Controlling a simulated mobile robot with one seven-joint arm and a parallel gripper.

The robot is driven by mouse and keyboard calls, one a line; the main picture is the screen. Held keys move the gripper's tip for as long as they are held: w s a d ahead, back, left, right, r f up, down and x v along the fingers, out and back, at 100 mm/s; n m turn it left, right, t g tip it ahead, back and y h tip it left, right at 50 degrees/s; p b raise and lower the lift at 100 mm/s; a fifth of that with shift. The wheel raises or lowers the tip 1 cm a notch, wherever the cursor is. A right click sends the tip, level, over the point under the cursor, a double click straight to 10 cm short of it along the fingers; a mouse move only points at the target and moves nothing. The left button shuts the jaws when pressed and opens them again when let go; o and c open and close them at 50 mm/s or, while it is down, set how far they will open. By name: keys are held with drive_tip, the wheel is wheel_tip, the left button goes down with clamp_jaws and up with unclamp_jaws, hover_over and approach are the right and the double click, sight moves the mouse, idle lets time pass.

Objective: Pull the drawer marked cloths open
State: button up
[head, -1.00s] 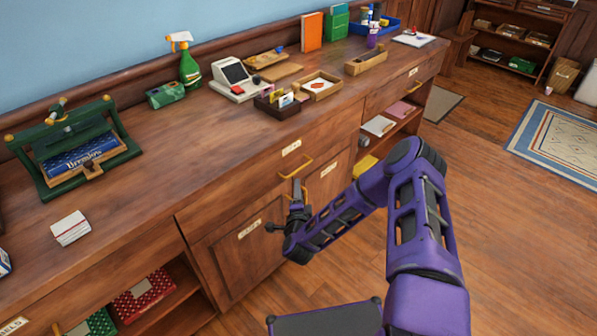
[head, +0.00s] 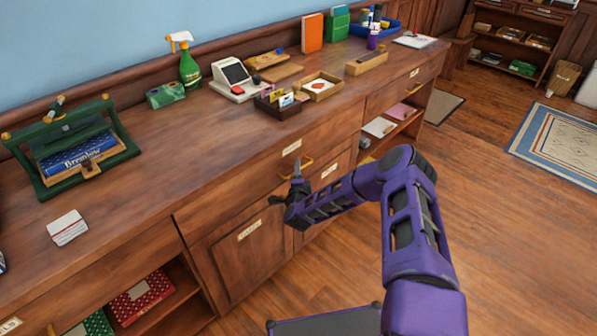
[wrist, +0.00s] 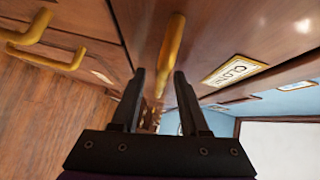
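The drawer marked cloths (head: 243,187) is in the long wooden counter, and its front looks flush. Its paper label (head: 291,148) shows in the head view; in the wrist view the label (wrist: 234,70) is partly readable, beginning "CLO". The drawer's brass handle (wrist: 172,48) runs between the lines of my two fingers in the wrist view. In the head view part of the handle (head: 307,164) shows behind my gripper (head: 284,191). My gripper (wrist: 160,76) is open, its black fingers apart on either side of the handle. I cannot tell whether they touch it.
A cupboard door with a label (head: 250,230) is below the drawer. Other brass handles (wrist: 45,55) show at the left of the wrist view. The counter top holds a card tray (head: 281,103), a spray bottle (head: 189,70) and a green press (head: 75,150). Open floor (head: 480,220) lies to the right.

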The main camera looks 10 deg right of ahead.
clamp_jaws()
idle(1.3)
